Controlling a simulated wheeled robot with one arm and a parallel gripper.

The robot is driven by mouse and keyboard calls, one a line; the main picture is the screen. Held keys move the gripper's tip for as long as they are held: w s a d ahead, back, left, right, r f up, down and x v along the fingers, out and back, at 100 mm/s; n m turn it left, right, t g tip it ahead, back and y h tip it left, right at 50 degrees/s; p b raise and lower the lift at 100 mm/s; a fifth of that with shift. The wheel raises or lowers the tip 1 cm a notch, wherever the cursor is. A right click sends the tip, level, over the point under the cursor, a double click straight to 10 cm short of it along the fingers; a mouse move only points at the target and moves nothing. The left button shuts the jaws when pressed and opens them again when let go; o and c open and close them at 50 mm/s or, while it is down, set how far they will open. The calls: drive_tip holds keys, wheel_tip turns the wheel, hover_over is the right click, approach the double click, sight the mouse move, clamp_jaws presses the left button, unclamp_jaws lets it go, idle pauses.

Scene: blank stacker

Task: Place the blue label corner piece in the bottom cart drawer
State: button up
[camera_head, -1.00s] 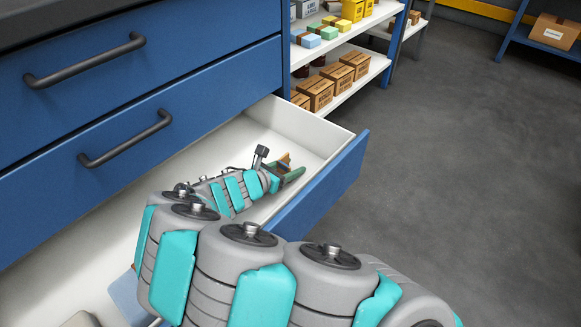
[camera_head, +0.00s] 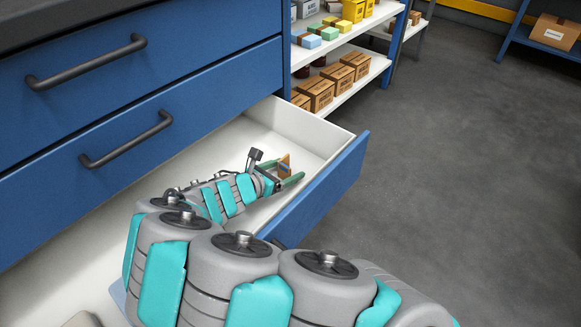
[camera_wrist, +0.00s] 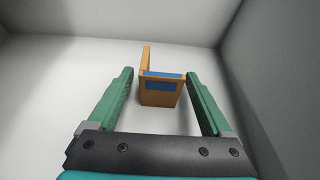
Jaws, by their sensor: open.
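The corner piece (camera_wrist: 160,95) is orange-brown with a blue label on its face. In the wrist view it stands on the white drawer floor between the two green fingers of my gripper (camera_wrist: 160,103). The fingers are apart, with a visible gap on each side of the piece. In the head view the piece (camera_head: 285,163) shows at the tips of my gripper (camera_head: 285,178), inside the open bottom drawer (camera_head: 325,185) near its far right corner. My arm hides part of the drawer.
Two closed blue drawers with dark handles (camera_head: 125,140) are above the open one. White shelves with cardboard boxes (camera_head: 317,93) stand behind it. Drawer walls (camera_wrist: 240,75) flank my gripper. Grey floor (camera_head: 450,180) is clear at the right.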

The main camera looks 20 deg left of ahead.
drive_tip(key=p+v, duration=0.1)
drive_tip(key=v, duration=0.8)
drive_tip(key=shift+s+a+r, duration=0.1)
drive_tip(key=shift+s+r, duration=0.1)
drive_tip(key=shift+s, duration=0.15)
drive_tip(key=shift+r, duration=0.1)
